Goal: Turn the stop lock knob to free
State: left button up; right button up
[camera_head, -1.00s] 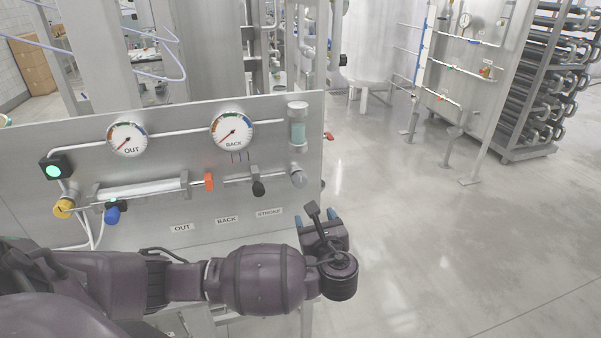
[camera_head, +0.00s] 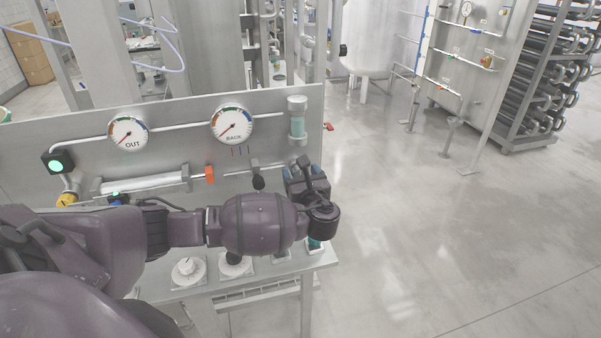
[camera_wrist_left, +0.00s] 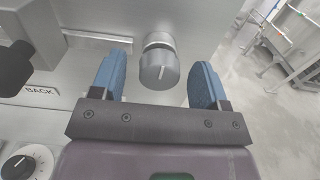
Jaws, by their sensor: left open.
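The stop lock knob appears to be the grey ribbed cylinder with a pale pointer line (camera_wrist_left: 159,70), on the steel panel (camera_head: 60,130). In the left wrist view it sits between the two blue fingers, with a gap on either side. My left gripper (camera_wrist_left: 161,78) is open around the knob's front and holds nothing; no finger visibly touches it. In the head view my left gripper (camera_head: 302,182) is in front of the panel's right end and mostly hides the knob. My right gripper is not in view.
Left of the knob is a black-handled valve (camera_head: 258,182). Gauges OUT (camera_head: 128,133) and BACK (camera_head: 232,125) are above. A ledge below carries several dials, one white (camera_head: 187,270). The floor (camera_head: 420,230) to the right is clear.

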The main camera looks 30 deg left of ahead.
pick_arm(q)
jog(key=shift+w+a, duration=0.2)
jog(key=shift+c, duration=0.4)
jog(key=c, duration=0.8)
